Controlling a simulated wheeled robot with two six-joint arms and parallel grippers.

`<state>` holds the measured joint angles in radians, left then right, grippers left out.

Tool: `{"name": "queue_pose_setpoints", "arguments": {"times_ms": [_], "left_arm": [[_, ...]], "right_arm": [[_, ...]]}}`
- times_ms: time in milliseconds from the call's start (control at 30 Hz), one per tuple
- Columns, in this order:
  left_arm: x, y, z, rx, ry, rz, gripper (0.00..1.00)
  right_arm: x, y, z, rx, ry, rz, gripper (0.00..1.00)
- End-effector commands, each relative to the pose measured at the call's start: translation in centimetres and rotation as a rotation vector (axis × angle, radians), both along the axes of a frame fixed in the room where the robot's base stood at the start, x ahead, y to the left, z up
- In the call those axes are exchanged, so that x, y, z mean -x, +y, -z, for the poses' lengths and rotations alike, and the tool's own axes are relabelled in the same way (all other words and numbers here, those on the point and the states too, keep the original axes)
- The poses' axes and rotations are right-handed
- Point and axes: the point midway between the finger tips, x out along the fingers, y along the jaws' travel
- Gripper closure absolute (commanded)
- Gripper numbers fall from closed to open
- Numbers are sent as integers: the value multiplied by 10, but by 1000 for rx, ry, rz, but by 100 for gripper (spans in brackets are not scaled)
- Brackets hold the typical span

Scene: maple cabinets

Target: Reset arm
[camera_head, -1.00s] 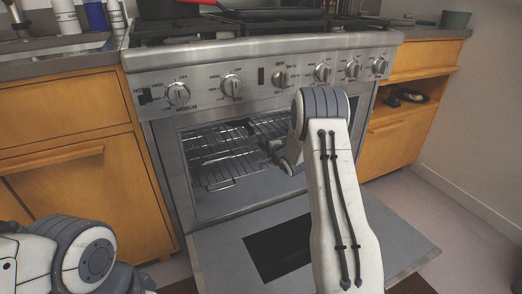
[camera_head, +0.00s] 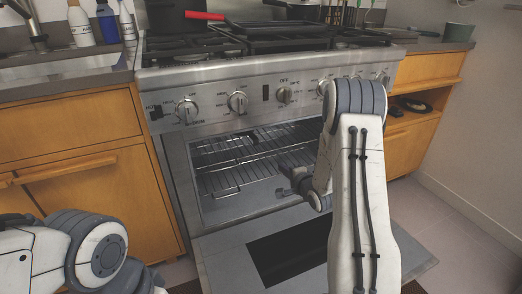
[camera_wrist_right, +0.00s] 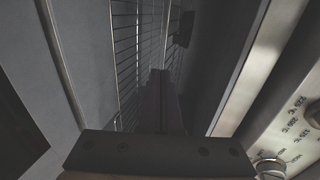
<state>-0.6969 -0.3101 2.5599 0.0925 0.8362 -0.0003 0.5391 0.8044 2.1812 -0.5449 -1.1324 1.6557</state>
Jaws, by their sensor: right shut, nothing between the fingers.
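My right arm reaches forward from the bottom of the head view towards the open oven (camera_head: 225,205). My right gripper (camera_head: 292,174) is a dark shape at the oven opening, in front of the wire racks (camera_head: 235,165), partly hidden by my own arm. In the right wrist view its fingers (camera_wrist_right: 162,85) are shut together with nothing between them, pointing into the oven beside the rack wires. My left arm shows at the lower left of the head view; its gripper is outside the picture.
The oven door (camera_head: 215,250) is folded down below my right arm. Stove knobs (camera_head: 238,102) line the front panel above. A pan with a red handle (camera_head: 205,16) is on the stovetop. Maple cabinets (camera_head: 90,190) flank the stove. Floor (camera_head: 455,235) is free at the right.

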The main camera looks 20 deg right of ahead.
Motion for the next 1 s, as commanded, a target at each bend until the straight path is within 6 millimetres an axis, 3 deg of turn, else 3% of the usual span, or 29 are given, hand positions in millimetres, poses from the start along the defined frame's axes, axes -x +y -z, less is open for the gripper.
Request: {"name": "queue_pose_setpoints", "arguments": {"times_ms": [167,267,367,467,567,667,733,833,1000], "left_arm": [[0,0,0,0,0,0,50],[0,0,0,0,0,0,50],[0,0,0,0,0,0,50],[0,0,0,-1,1,0,50],[0,0,0,0,0,0,50],[0,0,0,0,0,0,50],[0,0,0,0,0,0,50],[0,0,0,0,0,0,50],[0,0,0,0,0,0,50]], "right_arm": [[0,5,-1,11,6,-9,100],[-5,25,-7,82,51,-52,100],[-8,68,-17,238,150,-150,100],[5,126,-30,445,278,-300,100],[37,184,-42,645,402,-486,100],[85,235,-53,824,504,-705,100],[127,266,-61,937,559,-879,100],[189,296,-69,1067,612,-1125,100],[279,318,-80,1206,637,-1488,100]]}}
